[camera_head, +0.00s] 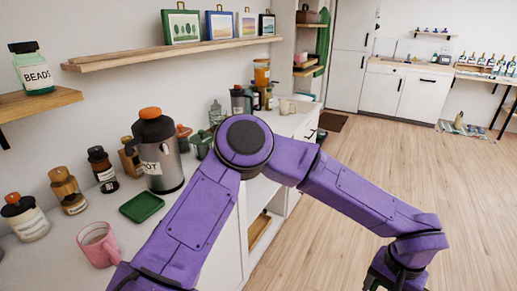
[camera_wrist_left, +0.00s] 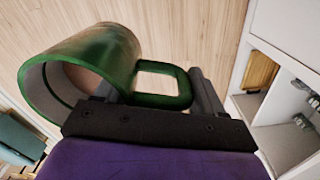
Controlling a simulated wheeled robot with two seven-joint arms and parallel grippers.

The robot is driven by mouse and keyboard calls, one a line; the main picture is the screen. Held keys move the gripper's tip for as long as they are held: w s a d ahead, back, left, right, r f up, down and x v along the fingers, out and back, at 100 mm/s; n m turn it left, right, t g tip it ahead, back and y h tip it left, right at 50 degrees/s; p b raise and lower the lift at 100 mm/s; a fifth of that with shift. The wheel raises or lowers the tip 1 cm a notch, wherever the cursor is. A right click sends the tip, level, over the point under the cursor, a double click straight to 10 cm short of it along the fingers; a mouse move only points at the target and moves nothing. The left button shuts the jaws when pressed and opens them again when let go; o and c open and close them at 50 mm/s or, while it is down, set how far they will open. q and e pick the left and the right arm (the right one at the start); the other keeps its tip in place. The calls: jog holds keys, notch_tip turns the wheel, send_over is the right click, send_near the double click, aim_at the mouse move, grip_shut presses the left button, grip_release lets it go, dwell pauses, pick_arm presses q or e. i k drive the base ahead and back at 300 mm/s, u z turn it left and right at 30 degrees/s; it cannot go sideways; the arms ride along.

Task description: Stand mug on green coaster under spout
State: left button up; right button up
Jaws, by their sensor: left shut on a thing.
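A green mug (camera_wrist_left: 110,55) shows large in the left wrist view, its open mouth turned to the left of the picture. My left gripper (camera_wrist_left: 157,88) is shut on it at the handle side, a finger on each side of the handle. In the head view the arm reaches to the lower right and the fingers and mug are out of frame. The square green coaster (camera_head: 142,207) lies bare on the white counter. A grey pot (camera_head: 158,155) with an orange lid and a "HOT" label stands behind it; its spout is not clear. My right gripper is not in view.
A pink mug (camera_head: 98,243) stands on the counter, nearer than the coaster. Several jars, such as a brown one (camera_head: 68,190), line the wall. A wall shelf (camera_head: 170,54) holds pictures above. The wooden floor (camera_head: 400,165) to the right is mostly clear.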

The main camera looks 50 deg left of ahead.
aim_at(144, 212)
jog(key=i, duration=1.9)
jog(key=u, duration=3.6)
